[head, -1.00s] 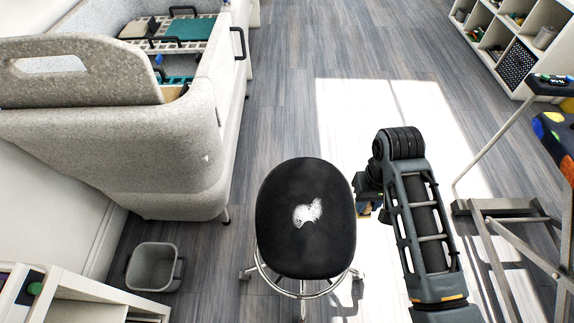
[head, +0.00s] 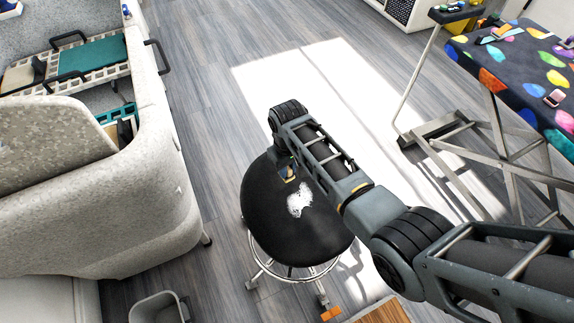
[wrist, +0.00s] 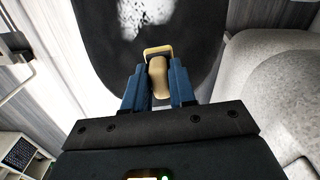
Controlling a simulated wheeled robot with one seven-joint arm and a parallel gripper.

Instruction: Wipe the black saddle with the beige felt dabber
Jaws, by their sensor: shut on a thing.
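The black saddle (head: 290,232) is the oval seat of a wheeled stool in the head view. A white foamy patch (head: 300,199) lies on its top, right of my gripper. In the wrist view the saddle (wrist: 185,35) fills the upper middle, with the white patch (wrist: 143,12) at the top edge. My gripper (wrist: 160,85) has blue fingers shut on the beige felt dabber (wrist: 159,72). The dabber is over the saddle's near edge in the wrist view; I cannot tell if it touches. In the head view my arm hides most of the gripper.
A grey speckled tub (head: 110,215) stands at left, with a tray across it. A grey bin (head: 160,308) is on the floor at lower left. A table with a colourful spotted cover (head: 520,75) stands at right on metal legs. Floor behind the saddle is clear.

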